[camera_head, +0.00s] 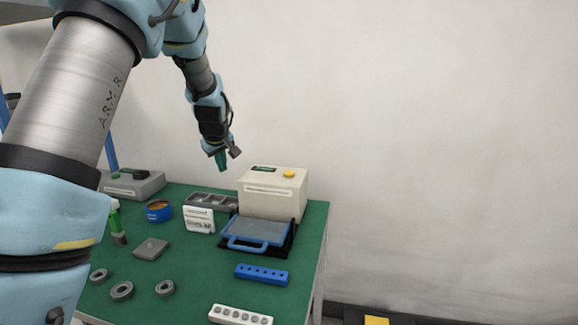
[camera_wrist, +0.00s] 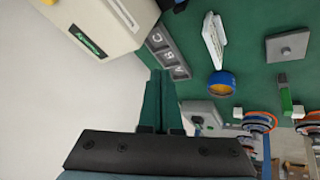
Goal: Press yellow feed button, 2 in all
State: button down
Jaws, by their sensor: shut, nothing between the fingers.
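The yellow feed button (camera_head: 289,173) sits on top of a cream box (camera_head: 272,205) at the back right of the green table. A dark label lies to the left of the button. In the wrist view, the button (camera_wrist: 48,2) is cut off by the top left edge, on the cream box (camera_wrist: 105,25). My gripper (camera_head: 222,166) is shut and empty, pointing down.
A blue-handled tray (camera_head: 258,231) stands before the box. To its left are a grey compartment bin (camera_head: 213,199), a white card (camera_head: 199,219) and a blue round container (camera_head: 159,211). A grey machine (camera_head: 132,185) stands back left. Blue (camera_head: 262,274) and white (camera_head: 240,315) hole blocks lie in front.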

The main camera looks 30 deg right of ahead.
jog(key=w+d+r+h+p, duration=0.1)
jog(key=d+r+p, duration=0.15)
jog(key=d, duration=0.85)
notch_tip(320, 180, up, 2)
jog(key=t+h, duration=0.2)
send_over(290, 174)
jog(key=shift+r+n+p, duration=0.15)
jog(key=shift+n+p, duration=0.15)
notch_tip(290, 174, down, 8)
jog(key=b, duration=0.4)
jog(key=shift+f+b, duration=0.3)
jog(key=shift+f, duration=0.15)
dwell(0.4)
jog(key=shift+f+b, duration=0.4)
jog(key=shift+b, duration=0.1)
